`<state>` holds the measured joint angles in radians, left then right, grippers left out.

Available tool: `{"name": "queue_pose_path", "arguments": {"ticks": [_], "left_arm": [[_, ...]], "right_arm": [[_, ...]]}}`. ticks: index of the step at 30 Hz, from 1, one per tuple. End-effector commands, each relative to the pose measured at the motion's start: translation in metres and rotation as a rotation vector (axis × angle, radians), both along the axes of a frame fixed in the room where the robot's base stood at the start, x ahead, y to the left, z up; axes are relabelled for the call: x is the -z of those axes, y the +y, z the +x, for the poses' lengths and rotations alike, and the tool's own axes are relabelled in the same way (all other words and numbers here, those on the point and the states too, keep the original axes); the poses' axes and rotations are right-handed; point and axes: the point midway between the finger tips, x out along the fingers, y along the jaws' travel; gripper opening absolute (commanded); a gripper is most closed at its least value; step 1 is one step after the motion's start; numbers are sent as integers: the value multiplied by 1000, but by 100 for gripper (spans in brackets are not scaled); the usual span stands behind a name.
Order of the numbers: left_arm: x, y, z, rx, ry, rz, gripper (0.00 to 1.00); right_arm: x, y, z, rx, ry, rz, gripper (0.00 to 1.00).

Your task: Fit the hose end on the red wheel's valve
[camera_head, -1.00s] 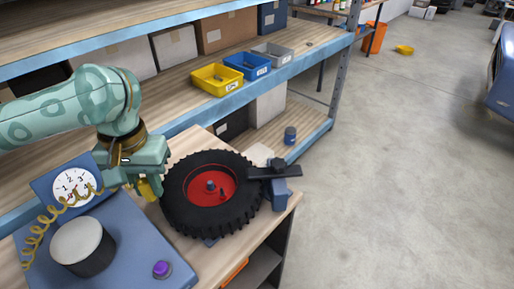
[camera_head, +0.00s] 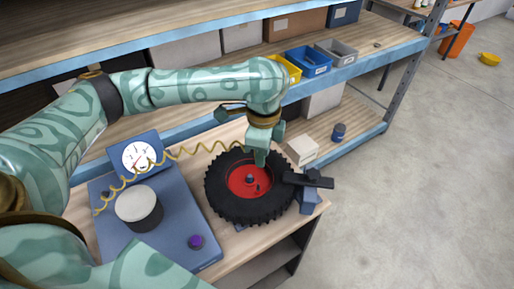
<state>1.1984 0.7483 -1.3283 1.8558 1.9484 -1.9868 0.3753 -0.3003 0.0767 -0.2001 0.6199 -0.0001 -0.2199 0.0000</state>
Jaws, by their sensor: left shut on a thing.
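The red wheel (camera_head: 240,188) with its black knobbly tire lies flat on the wooden bench. A dark hub stub (camera_head: 249,179) stands in the middle of its red rim, and a small dark valve (camera_head: 258,188) stands beside it. My left gripper (camera_head: 261,160) points down over the far side of the wheel, a little beyond the valve. It is shut on the hose end, which its fingers mostly hide. The yellow coiled hose (camera_head: 185,152) stretches from the blue pump unit (camera_head: 170,225) to the gripper. I cannot tell whether the hose end touches the wheel. My right gripper is not in view.
A black clamp (camera_head: 310,180) on a blue block grips the wheel's right side. The pump unit carries a gauge (camera_head: 138,156), a white-topped cylinder (camera_head: 138,204) and a purple knob (camera_head: 196,242). Shelves with bins run behind. Open floor lies to the right.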

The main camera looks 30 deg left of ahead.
Motion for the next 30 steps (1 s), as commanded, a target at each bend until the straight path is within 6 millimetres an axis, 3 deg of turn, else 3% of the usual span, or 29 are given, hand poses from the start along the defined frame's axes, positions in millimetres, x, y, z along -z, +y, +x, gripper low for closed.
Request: {"name": "queue_pose_path", "arguments": {"ticks": [1, 3, 21, 30], "left_arm": [[-7, -1, 0, 98, 3, -2, 0], [-6, -1, 1, 248, 3, -2, 0], [10, 3, -7, 1491, 1, -4, 0], [19, 5, -13, 1786, -2, -1, 0]], "right_arm": [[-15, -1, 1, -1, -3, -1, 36], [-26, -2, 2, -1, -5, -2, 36], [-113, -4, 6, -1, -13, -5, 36], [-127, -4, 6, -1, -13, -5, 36]]}}
